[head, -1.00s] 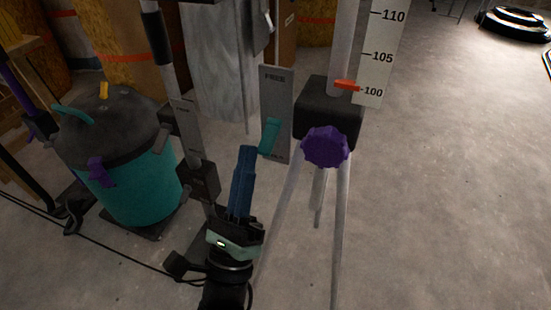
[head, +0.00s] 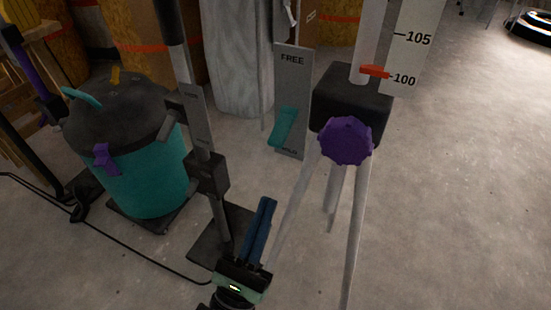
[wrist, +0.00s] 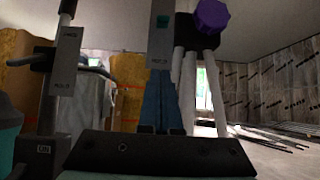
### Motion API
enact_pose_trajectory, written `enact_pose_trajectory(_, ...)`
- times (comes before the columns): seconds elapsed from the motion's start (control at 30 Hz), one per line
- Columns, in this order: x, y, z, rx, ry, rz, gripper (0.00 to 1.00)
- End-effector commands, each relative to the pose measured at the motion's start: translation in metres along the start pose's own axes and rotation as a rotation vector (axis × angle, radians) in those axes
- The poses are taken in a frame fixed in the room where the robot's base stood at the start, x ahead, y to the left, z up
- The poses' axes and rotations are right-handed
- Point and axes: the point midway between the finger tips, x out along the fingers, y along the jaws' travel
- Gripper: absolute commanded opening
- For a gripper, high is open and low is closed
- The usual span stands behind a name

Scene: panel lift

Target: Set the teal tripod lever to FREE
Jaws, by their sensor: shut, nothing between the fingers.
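The teal lever (head: 283,127) sits on a grey upright plate (head: 292,82) beside the tripod's black head (head: 350,98). The plate reads FREE at its top; the lower label is partly covered and hard to read. The lever is at the lower part of the plate, well below FREE, slightly tilted. My fingers point up toward the plate in the wrist view (wrist: 160,80).
A purple knob (head: 346,141) is on the tripod head, with pale legs below. A black stand (head: 207,172) with another labelled plate (head: 196,118) is left of my gripper. A teal drum (head: 140,178) with a dark lid stands further left.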

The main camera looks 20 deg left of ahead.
Motion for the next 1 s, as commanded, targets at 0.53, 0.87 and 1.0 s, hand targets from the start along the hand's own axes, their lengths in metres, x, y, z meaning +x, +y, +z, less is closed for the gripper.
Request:
enact_pose_trajectory(0.53,0.081,-0.001,0.026,0.002,-0.001,-0.002,0.00)
enact_pose_trajectory(0.87,0.084,0.000,0.039,0.000,0.000,0.000,0.00)
enact_pose_trajectory(1.0,0.084,0.000,0.039,0.000,0.000,0.000,0.00)
